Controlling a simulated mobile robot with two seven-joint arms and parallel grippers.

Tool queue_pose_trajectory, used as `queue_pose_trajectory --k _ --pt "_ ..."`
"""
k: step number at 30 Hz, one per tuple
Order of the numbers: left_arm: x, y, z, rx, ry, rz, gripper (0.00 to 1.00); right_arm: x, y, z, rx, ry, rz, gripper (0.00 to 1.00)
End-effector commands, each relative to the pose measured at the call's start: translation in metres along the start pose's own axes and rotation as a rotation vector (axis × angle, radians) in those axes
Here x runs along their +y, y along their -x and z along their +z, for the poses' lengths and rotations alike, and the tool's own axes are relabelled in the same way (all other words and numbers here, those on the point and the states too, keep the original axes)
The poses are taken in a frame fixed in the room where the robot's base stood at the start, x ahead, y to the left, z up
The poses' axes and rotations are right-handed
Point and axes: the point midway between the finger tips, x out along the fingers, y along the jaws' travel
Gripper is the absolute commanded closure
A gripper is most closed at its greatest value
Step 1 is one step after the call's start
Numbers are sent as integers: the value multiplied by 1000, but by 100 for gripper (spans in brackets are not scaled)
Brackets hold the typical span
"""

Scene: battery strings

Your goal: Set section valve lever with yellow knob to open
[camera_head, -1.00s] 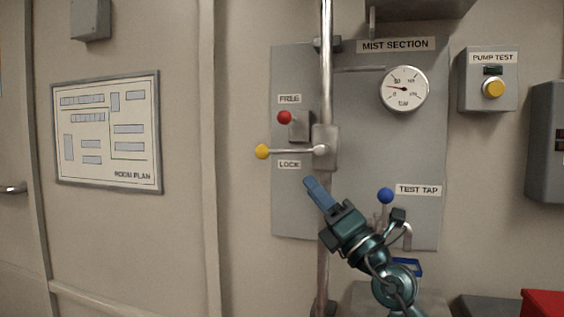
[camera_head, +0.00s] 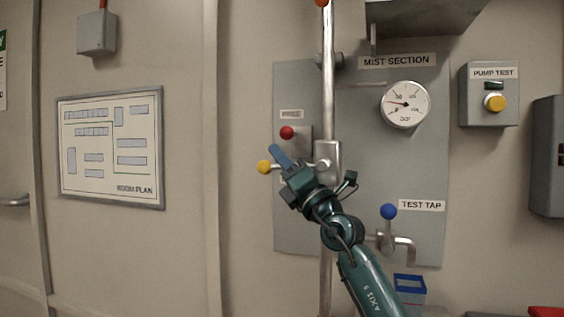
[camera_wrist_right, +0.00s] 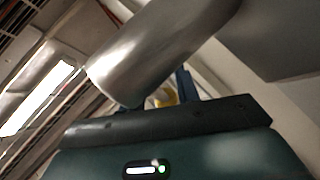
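The section valve lever ends in a yellow knob (camera_head: 264,167) and points left from the valve body (camera_head: 328,160) on the vertical pipe, as seen in the head view. My right gripper (camera_head: 279,155) is just right of the knob, in front of the lever, and hides most of its rod. In the wrist view the yellow knob (camera_wrist_right: 166,95) shows partly between the blue fingers (camera_wrist_right: 172,93), behind a large metal cylinder. The fingers look apart, with nothing held. Whether they touch the lever cannot be told. My left gripper is out of view.
A red knob (camera_head: 287,132) sits just above the gripper, by a partly readable label. A blue-knobbed test tap (camera_head: 388,212) is lower right. A pressure gauge (camera_head: 405,104) and a pump test box (camera_head: 489,95) are farther right. The wall between the room plan (camera_head: 110,150) and the panel is clear.

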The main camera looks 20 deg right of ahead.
Motion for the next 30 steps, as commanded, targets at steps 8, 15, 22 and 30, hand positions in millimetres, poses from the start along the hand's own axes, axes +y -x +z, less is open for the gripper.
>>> queue_pose_trajectory --k 8,15,22,30 --pt "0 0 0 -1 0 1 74 0 -1 0 -1 0 0 69" --pt "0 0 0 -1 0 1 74 0 -1 0 0 0 0 87" --pt "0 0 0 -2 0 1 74 0 -1 0 0 0 0 100" --pt "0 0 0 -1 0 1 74 0 -1 0 0 -1 0 100"
